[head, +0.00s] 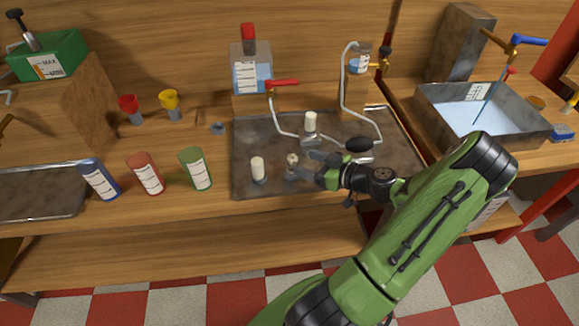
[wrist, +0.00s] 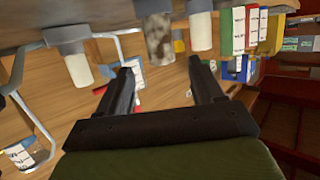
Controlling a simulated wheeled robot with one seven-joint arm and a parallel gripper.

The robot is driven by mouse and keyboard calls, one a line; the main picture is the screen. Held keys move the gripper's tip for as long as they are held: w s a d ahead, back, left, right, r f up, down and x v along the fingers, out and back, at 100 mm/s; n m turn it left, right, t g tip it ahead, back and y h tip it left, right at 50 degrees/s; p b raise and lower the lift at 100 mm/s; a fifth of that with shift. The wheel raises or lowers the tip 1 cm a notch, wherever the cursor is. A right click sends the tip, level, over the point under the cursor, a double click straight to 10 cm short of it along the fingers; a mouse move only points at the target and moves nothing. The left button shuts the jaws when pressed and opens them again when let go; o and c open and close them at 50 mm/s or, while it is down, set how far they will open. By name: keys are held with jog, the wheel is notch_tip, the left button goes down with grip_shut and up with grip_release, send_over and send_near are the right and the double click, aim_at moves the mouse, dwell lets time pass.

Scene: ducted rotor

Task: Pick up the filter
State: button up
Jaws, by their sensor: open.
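Three short filter-like cylinders stand upright on a dark metal tray (head: 245,135) in the head view. One is stained grey-brown (head: 292,160). A white one (head: 257,166) stands to its left and another white one (head: 310,122) behind it, on a grey base. My gripper (head: 314,160) is open and empty, just right of the stained cylinder and apart from it. The wrist view appears upside down; the stained cylinder (wrist: 158,38) shows there beyond the gap between my fingertips (wrist: 162,66), with a white one on either side. The pictures do not show which cylinder the task names.
A bent metal tube (head: 375,130) and a black oval knob (head: 359,144) lie close to my gripper. Blue, red and green labelled cups (head: 195,168) stand left of the tray. A water basin (head: 480,110) is at right. Bare wood lies along the bench front.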

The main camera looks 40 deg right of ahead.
aim_at(288, 158)
jog(key=x, duration=0.8)
jog(key=shift+s, duration=0.1)
jog(key=c, duration=1.1)
